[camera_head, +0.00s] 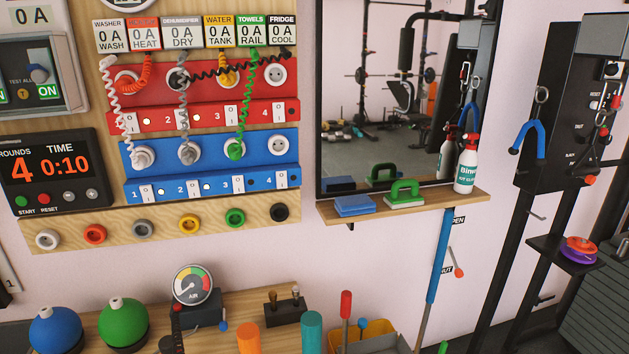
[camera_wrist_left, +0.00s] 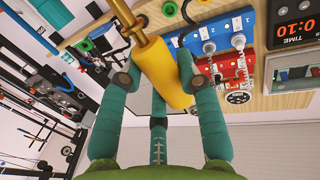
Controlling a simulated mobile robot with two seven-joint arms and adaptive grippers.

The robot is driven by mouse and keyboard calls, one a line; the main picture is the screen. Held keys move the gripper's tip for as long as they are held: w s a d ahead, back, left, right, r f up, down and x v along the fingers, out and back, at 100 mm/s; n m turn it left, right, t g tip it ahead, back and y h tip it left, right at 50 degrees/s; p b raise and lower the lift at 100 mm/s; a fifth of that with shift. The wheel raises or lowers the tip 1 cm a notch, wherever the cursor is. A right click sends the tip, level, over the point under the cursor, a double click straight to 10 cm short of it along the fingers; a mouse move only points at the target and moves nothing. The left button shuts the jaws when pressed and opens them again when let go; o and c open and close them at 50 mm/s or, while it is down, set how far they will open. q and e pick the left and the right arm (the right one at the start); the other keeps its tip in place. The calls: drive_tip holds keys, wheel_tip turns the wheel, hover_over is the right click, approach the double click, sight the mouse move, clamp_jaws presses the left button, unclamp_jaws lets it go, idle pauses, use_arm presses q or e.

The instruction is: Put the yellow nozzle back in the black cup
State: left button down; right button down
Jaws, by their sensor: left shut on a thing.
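In the left wrist view, my left gripper (camera_wrist_left: 155,80) has its teal fingers closed around the yellow nozzle (camera_wrist_left: 163,72). The nozzle is a yellow cylinder with a brass rod (camera_wrist_left: 145,24) running up from one end. I cannot make out this gripper with certainty in the head view. I cannot identify the black cup for certain. A round black fitting (camera_head: 279,212) is at the right end of the coloured row on the wooden board, and a black holder (camera_head: 285,312) stands on the bench. My right gripper is in neither view.
A red-handled tool (camera_head: 346,304) stands upright by the tray. A small shelf (camera_head: 440,201) juts out under the mirror (camera_head: 395,90).

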use_arm(q)
drive_tip(key=shift+s+d+r+m+h, duration=0.3)
drive_tip(key=shift+s+d+r, duration=0.25)
drive_tip(key=shift+s+d, duration=0.3)
drive_tip(key=shift+w+a, duration=0.1)
drive_tip(key=w+a+f+n+g+y, duration=0.1)
drive_tip(key=w+a+f+n+y, duration=0.1)
drive_tip(key=w+a, duration=0.3)
drive_tip(key=w+a+f+n+y, duration=0.2)
drive_tip(key=w+a+y, duration=0.2)
drive_tip(key=a, duration=0.9)
drive_tip(key=w+a+f+n+g+y, duration=0.1)
drive_tip(key=w+a+f+n+y, duration=0.1)
drive_tip(key=w+a, duration=0.6)
drive_tip(key=shift+w+a+f+g+y+b, duration=0.15)
drive_tip(key=shift+a+g+y+b, duration=0.15)
drive_tip(key=shift+a+y+b, duration=0.25)
